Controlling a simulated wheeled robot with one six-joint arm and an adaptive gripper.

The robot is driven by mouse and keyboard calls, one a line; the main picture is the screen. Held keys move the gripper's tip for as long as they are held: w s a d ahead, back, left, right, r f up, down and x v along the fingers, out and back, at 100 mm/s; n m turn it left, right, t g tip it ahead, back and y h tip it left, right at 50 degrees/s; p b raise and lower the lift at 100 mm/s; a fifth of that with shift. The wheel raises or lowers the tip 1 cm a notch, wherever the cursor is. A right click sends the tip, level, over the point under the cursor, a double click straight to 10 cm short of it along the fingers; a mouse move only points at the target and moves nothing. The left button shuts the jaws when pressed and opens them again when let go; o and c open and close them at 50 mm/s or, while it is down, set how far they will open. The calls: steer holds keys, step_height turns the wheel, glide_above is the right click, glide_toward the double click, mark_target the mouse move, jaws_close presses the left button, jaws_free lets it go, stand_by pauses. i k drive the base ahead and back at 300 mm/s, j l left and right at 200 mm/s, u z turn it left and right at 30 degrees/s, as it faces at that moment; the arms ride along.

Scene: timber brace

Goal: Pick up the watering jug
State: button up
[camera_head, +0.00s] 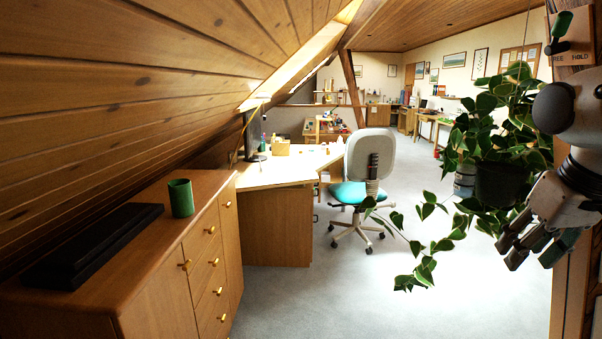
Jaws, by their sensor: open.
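I cannot clearly make out a watering jug. A green cylindrical vessel (181,198) stands upright on the wooden cabinet at the left; I see no handle or spout on it. A grey-blue container (464,181) shows partly behind the hanging plant, too covered to identify. My gripper (535,251) hangs at the right edge, fingers pointing down and left, open, with nothing seen between them. It is beside the plant's dark pot and far from the green vessel.
A leafy plant in a dark pot (501,183) hangs just left of my arm, its vines trailing low. The wooden cabinet (150,280) carries a black slab (95,245). A desk (285,170) and swivel chair (369,165) stand mid-room. Grey floor (440,310) is clear in front.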

mark_target(179, 189)
steer(key=i+j+u, duration=0.3)
steer(key=i, duration=0.75)
steer(key=i+l+u, duration=0.25)
steer(key=i, duration=0.75)
steer(key=j, duration=0.1)
